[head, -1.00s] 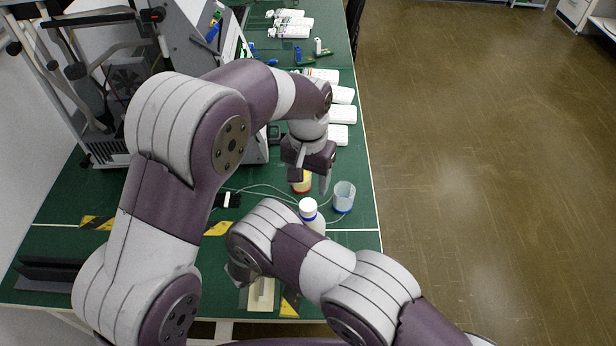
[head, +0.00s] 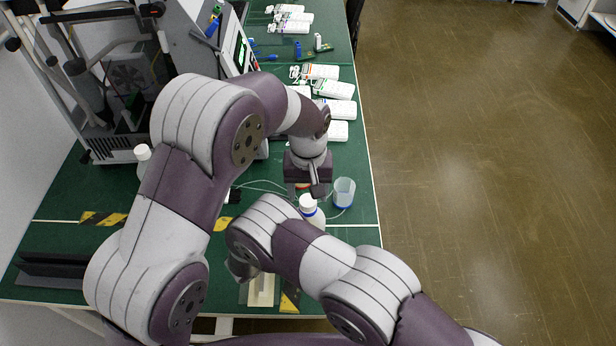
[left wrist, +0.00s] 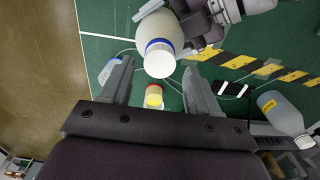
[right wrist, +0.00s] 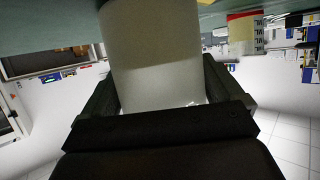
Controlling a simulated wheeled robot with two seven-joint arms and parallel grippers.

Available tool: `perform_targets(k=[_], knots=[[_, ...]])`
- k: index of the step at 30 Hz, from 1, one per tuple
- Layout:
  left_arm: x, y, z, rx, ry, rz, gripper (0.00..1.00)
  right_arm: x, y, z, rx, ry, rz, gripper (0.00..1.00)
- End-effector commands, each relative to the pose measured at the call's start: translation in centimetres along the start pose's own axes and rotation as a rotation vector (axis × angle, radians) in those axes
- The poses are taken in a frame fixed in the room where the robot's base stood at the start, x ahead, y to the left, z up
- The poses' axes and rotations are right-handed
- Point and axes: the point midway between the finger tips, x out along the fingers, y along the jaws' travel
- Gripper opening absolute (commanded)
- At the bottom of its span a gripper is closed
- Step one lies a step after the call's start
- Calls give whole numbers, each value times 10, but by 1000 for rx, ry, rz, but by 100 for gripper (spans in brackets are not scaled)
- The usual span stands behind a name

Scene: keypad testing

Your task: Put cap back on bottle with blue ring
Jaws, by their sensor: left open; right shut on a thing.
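The white bottle with the blue ring (head: 310,212) stands near the right side of the green table. A white cap (left wrist: 160,64) sits on its top above the blue ring in the left wrist view. My right gripper (right wrist: 158,85) is shut on the bottle's white body (right wrist: 155,60); the head view hides this grip behind my arm. My left gripper (head: 316,190) is open beyond the bottle. In the left wrist view its fingers (left wrist: 158,78) point toward the cap and lie to either side of it; contact cannot be told.
A yellow and red container (left wrist: 153,97) is close by. A white-capped bottle (head: 142,158) and a machine (head: 215,40) are at left. Thin tubes cross the table.

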Motion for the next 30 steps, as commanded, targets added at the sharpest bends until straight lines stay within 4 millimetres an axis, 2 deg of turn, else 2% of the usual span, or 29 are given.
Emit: perform_targets(k=[6, 16, 17, 21, 22, 26, 30], knots=[[23, 0, 0, 0, 0, 0, 61, 0, 0, 0, 1, 1, 0, 9], [26, 0, 0, 1, 1, 0, 61, 0, 0, 0, 1, 0, 0, 9], [26, 0, 0, 1, 1, 0, 55, 0, 0, 0, 1, 0, 0, 9], [26, 0, 0, 1, 1, 0, 9, 0, 0, 0, 1, 0, 0, 9], [26, 0, 0, 1, 1, 0, 4, 0, 0, 0, 1, 0, 0, 9], [26, 0, 0, 14, 1, 0, 4, 0, 0, 0, 1, 0, 0, 9], [26, 0, 0, 272, 0, 0, 4, 0, 0, 0, 1, 0, 0, 9]])
